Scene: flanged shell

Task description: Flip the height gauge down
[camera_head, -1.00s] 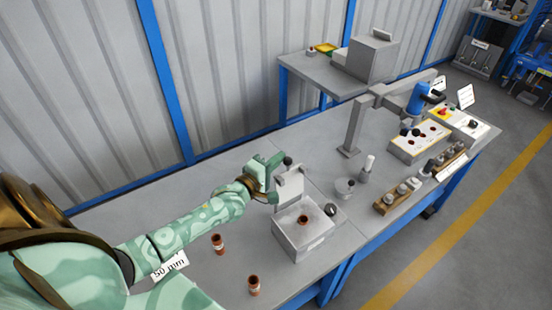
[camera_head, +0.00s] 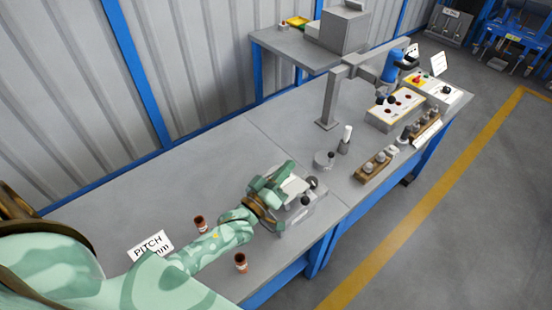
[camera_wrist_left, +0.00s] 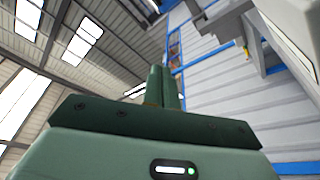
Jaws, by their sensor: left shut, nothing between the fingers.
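The height gauge is a pale plate (camera_head: 294,188) with a black knob (camera_head: 305,202). In the head view it lies folded down over the grey block (camera_head: 303,218), largely covered by my left gripper. My left gripper (camera_head: 284,170) is just above and at the left of the plate, shut and empty. I cannot tell whether it touches the plate. In the left wrist view the two green fingers (camera_wrist_left: 165,85) are together, against the ceiling and wall. The copper sleeve seen earlier in the block is hidden. My right gripper is not in view.
Two copper sleeves (camera_head: 200,223) (camera_head: 241,263) stand left of the block. A second black knob (camera_head: 312,182) is at the block's right rear.

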